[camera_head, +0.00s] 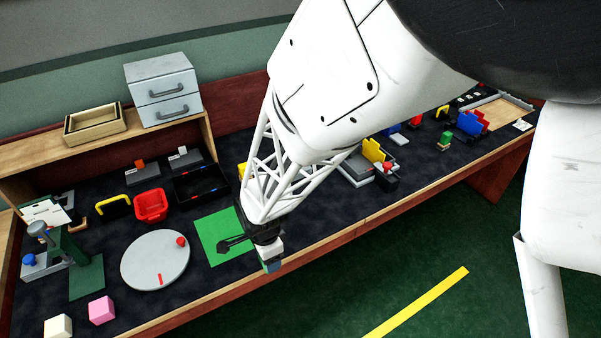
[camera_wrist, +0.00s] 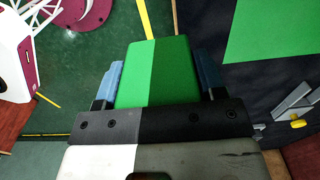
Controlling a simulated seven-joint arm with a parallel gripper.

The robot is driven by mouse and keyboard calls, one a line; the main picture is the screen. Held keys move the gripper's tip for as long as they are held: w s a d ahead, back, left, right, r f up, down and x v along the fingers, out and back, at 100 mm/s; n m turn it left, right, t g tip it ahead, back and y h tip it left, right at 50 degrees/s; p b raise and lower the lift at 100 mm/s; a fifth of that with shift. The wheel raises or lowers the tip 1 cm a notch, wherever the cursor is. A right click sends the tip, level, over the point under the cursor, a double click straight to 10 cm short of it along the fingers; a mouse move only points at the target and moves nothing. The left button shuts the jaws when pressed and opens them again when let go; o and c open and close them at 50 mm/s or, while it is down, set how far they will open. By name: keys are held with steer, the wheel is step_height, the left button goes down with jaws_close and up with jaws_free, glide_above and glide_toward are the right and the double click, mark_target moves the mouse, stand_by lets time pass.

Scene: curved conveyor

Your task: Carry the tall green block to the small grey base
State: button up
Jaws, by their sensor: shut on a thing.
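My gripper (camera_head: 270,264) is shut and hangs near the front edge of the table, beside the green mat. In the wrist view, the tall green block (camera_wrist: 168,75) sits between the two blue-grey fingers of my gripper (camera_wrist: 158,80), one finger on each side of it. The block's left strip looks lighter than the rest. In the head view the block is mostly hidden by the gripper. Several grey pieces stand on the table, among them a small flat grey piece (camera_head: 399,139) at the right; I cannot tell which is the small grey base.
A green mat (camera_head: 215,226), a round grey disc (camera_head: 143,267) with a red knob, a red bin (camera_head: 150,206) and a black tray (camera_head: 211,190) lie left of my arm. Pink (camera_head: 102,310) and cream (camera_head: 58,326) cubes are at front left. My arm hides the table's middle.

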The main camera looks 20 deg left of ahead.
steer(key=shift+w+d, duration=0.1)
steer(key=w+d+f+n, duration=0.15)
steer(key=w+d, duration=0.25)
steer(key=d, duration=0.4)
steer(key=w+d+f, duration=0.3)
steer(key=w+d, duration=0.1)
steer(key=d, duration=0.3)
steer(key=w+d+f, duration=0.2)
steer(key=w+d, duration=0.2)
steer(key=d, duration=0.4)
steer(key=w+d+f+n, duration=0.7)
steer(key=w+d+f, duration=1.7)
steer(key=w+d, duration=0.35)
steer(key=a+r, duration=0.4)
steer(key=r, duration=0.1)
steer(key=shift+s+a, duration=0.2)
steer(key=shift+n, duration=0.25)
steer(key=shift+d, duration=0.1)
